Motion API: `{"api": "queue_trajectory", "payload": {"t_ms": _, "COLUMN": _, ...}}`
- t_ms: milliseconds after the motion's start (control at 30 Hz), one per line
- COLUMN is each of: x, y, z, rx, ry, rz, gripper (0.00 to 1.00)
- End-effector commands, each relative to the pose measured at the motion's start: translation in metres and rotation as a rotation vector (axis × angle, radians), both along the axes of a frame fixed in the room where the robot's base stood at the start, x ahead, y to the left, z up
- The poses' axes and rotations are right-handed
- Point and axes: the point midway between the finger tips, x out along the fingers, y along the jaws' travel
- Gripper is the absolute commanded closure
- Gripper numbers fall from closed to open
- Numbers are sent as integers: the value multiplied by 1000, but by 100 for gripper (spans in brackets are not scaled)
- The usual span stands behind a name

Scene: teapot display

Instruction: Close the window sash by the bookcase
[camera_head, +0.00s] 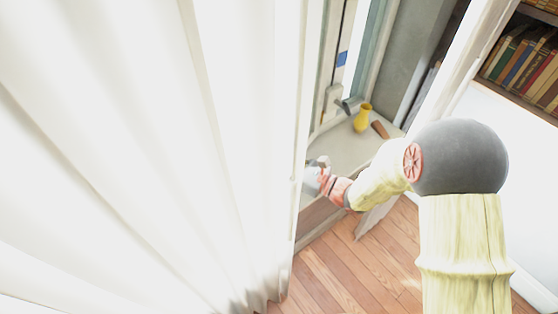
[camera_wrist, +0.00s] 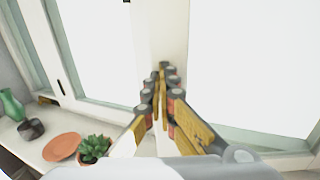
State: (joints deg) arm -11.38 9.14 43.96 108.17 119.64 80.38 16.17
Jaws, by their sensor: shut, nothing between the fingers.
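The white window frame stands behind the sill, with a sash (camera_head: 329,60) partly visible past the curtain in the head view. In the wrist view a framed pane (camera_wrist: 92,50) is at left and another pane (camera_wrist: 255,70) at right, with a white upright (camera_wrist: 172,25) between them. I cannot tell how far the sash stands open. My gripper (camera_wrist: 163,70) is shut and empty, its fingertips in front of the upright; I cannot tell whether they touch it. In the head view my gripper (camera_head: 322,168) is low over the sill, partly hidden near the curtain. The bookcase (camera_head: 525,58) is at upper right.
A white curtain (camera_head: 130,150) covers the left of the head view. On the sill stand a yellow vase (camera_head: 363,118) and a brown object (camera_head: 380,129). The wrist view shows a green vase (camera_wrist: 11,105), dark bowl (camera_wrist: 31,129), terracotta dish (camera_wrist: 62,147) and succulent (camera_wrist: 94,148).

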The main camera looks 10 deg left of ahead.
Motion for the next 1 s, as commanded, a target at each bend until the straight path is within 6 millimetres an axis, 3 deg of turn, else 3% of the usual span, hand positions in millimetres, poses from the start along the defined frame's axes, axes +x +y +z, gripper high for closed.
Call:
{"api": "queue_trajectory", "payload": {"t_ms": 200, "x": 22, "y": 59, "z": -2, "rx": 1, "ry": -3, "rz": 8, "gripper": 100}}
{"api": "queue_trajectory", "payload": {"t_ms": 433, "x": 51, "y": 105, "z": -2, "rx": 2, "ry": -2, "rz": 5, "gripper": 100}}
{"api": "queue_trajectory", "payload": {"t_ms": 600, "x": 58, "y": 116, "z": 1, "rx": 3, "ry": -1, "rz": 2, "gripper": 100}}
{"api": "queue_trajectory", "payload": {"t_ms": 1000, "x": 61, "y": 115, "z": 6, "rx": 7, "ry": -8, "rz": 2, "gripper": 100}}
